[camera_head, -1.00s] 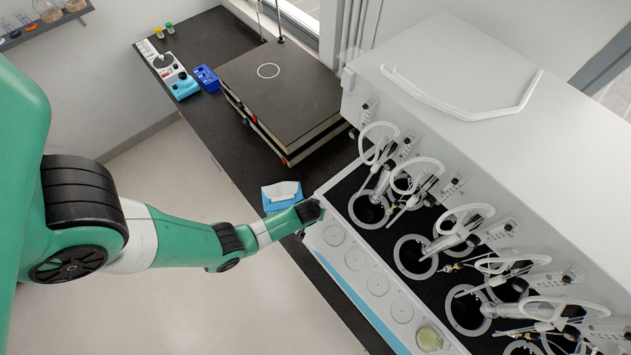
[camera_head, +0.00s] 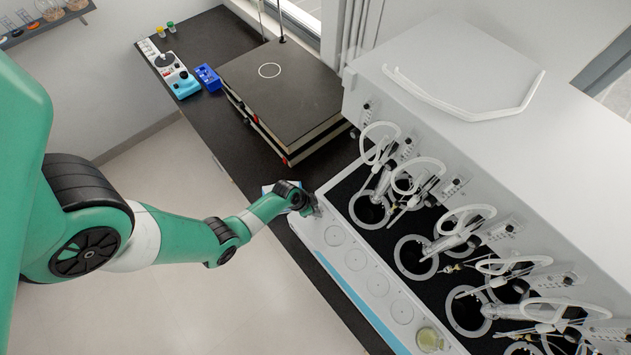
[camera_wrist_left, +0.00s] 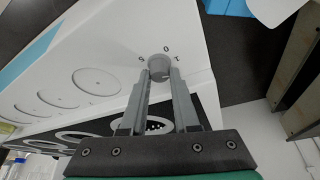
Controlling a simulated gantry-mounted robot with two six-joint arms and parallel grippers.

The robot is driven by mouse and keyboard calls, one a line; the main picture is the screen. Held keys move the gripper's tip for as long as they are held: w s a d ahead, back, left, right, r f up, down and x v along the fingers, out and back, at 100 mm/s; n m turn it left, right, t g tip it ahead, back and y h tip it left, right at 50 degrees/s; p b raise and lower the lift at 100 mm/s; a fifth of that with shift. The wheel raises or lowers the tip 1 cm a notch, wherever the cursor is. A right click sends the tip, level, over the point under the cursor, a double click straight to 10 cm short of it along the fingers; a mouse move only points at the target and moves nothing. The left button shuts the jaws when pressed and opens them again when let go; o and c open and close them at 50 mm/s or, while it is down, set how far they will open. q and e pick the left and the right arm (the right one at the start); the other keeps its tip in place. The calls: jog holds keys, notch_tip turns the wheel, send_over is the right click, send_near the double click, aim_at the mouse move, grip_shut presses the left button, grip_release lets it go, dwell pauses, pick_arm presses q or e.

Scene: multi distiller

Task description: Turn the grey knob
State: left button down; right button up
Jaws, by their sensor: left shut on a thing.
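In the head view my left gripper (camera_head: 312,206) is at the near left corner of the white distiller (camera_head: 335,262), and the knob is hidden there. My right gripper is not in view.
The distiller has several round wells (camera_head: 369,209) with white tubing. A blue tissue box (camera_wrist_left: 228,6) is close by the gripper. A dark flat-topped device (camera_head: 290,90) stands on the black bench behind. Open floor lies to the left.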

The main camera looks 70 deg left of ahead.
pick_arm(q)
jog(key=shift+a+m+h, duration=0.1)
jog(key=shift+m+h, duration=0.3)
jog(key=shift+m, duration=0.5)
jog(key=m+h+p, duration=0.1)
jog(key=m, duration=0.1)
jog(key=shift+r+m+g, duration=0.1)
jog(key=shift+m+g, duration=0.2)
jog(key=shift+m, duration=0.1)
jog(key=shift+m+h+p, duration=0.3)
jog(key=shift+m+p, duration=0.1)
jog(key=shift+m, duration=0.5)
jog(key=shift+a+m+g+h, duration=0.1)
jog(key=shift+m+g+h, duration=0.2)
jog(key=shift+m, duration=0.7)
jog(key=m, duration=0.1)
jog(key=m+b, duration=0.1)
jog(key=shift+w+f+m+g+h, duration=0.1)
jog(key=shift+f+m+g+h, duration=0.1)
jog(key=shift+m+g+h, duration=0.15)
jog(key=shift+m+g+h+b, duration=0.35)
jog(key=shift+m+g+b, duration=0.2)
jog(key=shift+m+b, duration=0.75)
jog(key=shift+m, duration=0.35)
jog(key=c, duration=0.7)
grip_release()
jog(key=shift+r, duration=0.1)
